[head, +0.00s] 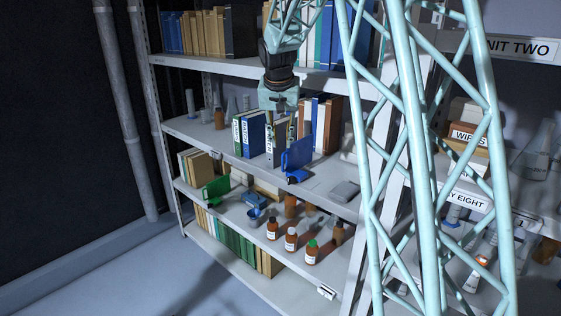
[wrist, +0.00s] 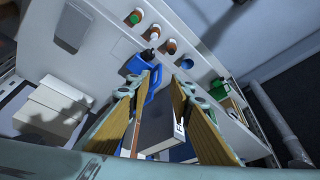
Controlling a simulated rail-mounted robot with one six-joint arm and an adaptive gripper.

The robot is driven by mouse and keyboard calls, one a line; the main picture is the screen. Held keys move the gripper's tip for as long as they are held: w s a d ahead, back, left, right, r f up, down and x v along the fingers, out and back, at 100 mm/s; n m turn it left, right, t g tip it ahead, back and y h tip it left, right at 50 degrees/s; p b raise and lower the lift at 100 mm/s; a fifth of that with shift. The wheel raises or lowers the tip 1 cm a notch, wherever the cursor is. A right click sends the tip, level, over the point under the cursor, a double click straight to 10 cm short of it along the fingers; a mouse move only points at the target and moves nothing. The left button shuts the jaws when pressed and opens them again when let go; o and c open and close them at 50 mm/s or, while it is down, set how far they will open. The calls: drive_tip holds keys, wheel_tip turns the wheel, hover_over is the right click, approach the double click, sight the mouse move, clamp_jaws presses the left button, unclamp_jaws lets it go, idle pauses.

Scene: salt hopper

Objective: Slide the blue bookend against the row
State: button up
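The blue bookend (head: 297,157) stands upright on the middle shelf, at the right of a short row of binders. The row has a green-and-white binder (head: 237,136), a blue binder (head: 253,137) and a grey binder (head: 272,146). A gap shows between the bookend and the grey binder. My gripper (head: 280,122) points down at the grey binder. In the wrist view, its two fingers (wrist: 164,82) stand on either side of the grey binder (wrist: 158,128); whether they press on it is unclear. The blue bookend (wrist: 150,90) shows there beside the left finger, partly hidden.
A flat grey case (head: 345,191) lies further right. Taller books (head: 325,123) stand behind. The shelf below holds brown bottles (head: 291,239) and a green bookend (head: 216,190).

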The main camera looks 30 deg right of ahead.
sight(283, 161)
drive_tip(key=shift+w+d+f, duration=0.2)
drive_tip(key=shift+w+d, duration=0.05)
drive_tip(key=shift+w, duration=0.25)
drive_tip(key=shift+w+d+f, duration=0.2)
drive_tip(key=shift+w+d, duration=0.05)
drive_tip(key=shift+w, duration=0.2)
drive_tip(key=shift+f, duration=0.1)
drive_tip(key=shift+x, duration=6.75)
drive_tip(key=shift+d, duration=0.1)
drive_tip(key=shift+c, duration=0.5)
drive_tip(key=c, duration=0.6)
